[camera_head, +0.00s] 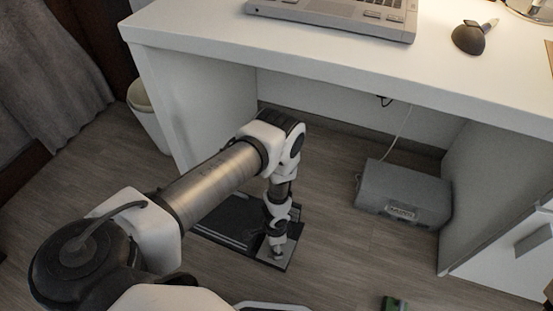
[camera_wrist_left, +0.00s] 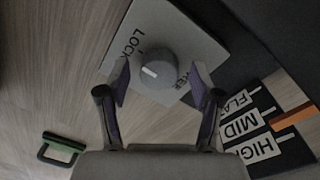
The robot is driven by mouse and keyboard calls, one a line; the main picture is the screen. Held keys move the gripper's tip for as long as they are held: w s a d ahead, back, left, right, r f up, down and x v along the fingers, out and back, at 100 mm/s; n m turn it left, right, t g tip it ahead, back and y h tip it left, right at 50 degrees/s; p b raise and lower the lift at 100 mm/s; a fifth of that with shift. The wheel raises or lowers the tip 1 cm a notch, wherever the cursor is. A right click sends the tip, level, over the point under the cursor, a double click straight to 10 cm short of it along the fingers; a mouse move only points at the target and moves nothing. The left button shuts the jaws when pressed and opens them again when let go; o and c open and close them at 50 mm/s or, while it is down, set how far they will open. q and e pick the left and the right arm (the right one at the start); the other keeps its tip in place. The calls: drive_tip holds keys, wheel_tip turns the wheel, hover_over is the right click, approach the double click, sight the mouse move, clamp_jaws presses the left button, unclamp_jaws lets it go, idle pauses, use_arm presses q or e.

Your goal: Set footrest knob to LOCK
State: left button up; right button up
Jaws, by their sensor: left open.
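The footrest (camera_head: 228,226) is a dark flat board on the floor under the desk. My left gripper (camera_head: 277,252) points down over the plate. It is open, with one finger on each side of the knob (camera_wrist_left: 160,84); contact is not clear. My right gripper is out of view.
A HIGH, MID, FLAT scale (camera_wrist_left: 243,125) with an orange pointer (camera_wrist_left: 294,115) lies right of the knob. A grey box (camera_head: 404,193) stands under the desk (camera_head: 330,62). A green-and-black object (camera_wrist_left: 60,149) lies on the floor. A white bin (camera_head: 146,110) stands left.

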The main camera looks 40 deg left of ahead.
use_arm(q)
wheel_tip(320, 180, up, 12)
drive_tip(key=shift+w+a, duration=0.2)
drive_tip(key=shift+s, duration=0.1)
idle(0.5)
